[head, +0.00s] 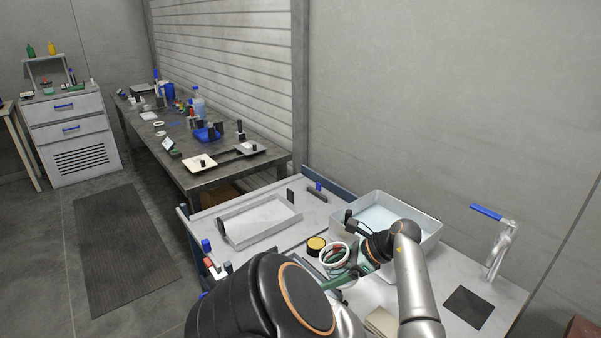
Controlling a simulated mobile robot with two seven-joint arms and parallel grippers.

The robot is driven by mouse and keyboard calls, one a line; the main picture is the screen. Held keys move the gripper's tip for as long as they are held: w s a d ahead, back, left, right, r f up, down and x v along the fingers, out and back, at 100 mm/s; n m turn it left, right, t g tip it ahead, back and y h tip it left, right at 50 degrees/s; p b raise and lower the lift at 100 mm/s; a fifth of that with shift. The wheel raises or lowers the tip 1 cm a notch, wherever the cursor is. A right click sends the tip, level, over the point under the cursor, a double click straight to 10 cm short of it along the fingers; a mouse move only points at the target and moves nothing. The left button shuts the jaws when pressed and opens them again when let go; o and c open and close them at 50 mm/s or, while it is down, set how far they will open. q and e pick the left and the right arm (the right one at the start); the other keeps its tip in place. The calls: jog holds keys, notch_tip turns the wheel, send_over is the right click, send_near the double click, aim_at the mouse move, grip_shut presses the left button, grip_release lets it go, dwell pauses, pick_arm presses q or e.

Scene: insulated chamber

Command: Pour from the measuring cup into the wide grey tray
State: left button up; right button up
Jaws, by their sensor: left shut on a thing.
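The wide grey tray (262,232) is shallow and rectangular and lies on the pale worktop left of centre; it looks empty. My left gripper (345,258) is low over the worktop, right of the tray and in front of a deep basin. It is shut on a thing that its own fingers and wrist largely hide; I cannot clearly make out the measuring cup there. A white round rim (323,257) shows at the fingers, with dark and reddish parts inside it. My right gripper is not in view.
The deep grey basin (432,222) with pale blue contents stands behind my left wrist. A yellow-topped round jar (316,244) stands close left of the gripper. A blue-handled tap (499,250) and a dark square (468,307) are at the right. A cluttered dark bench (200,178) stands behind.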

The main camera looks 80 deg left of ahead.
pick_arm(q)
jog(key=shift+w+d+f+g+y, duration=0.15)
jog(key=shift+w+g+y, duration=0.3)
jog(key=shift+g, duration=0.6)
jog(key=shift+w+d+f+g+y, duration=0.15)
jog(key=shift+w+g+y, duration=0.25)
jog(key=shift+g, duration=0.65)
jog(key=shift+a, duration=0.1)
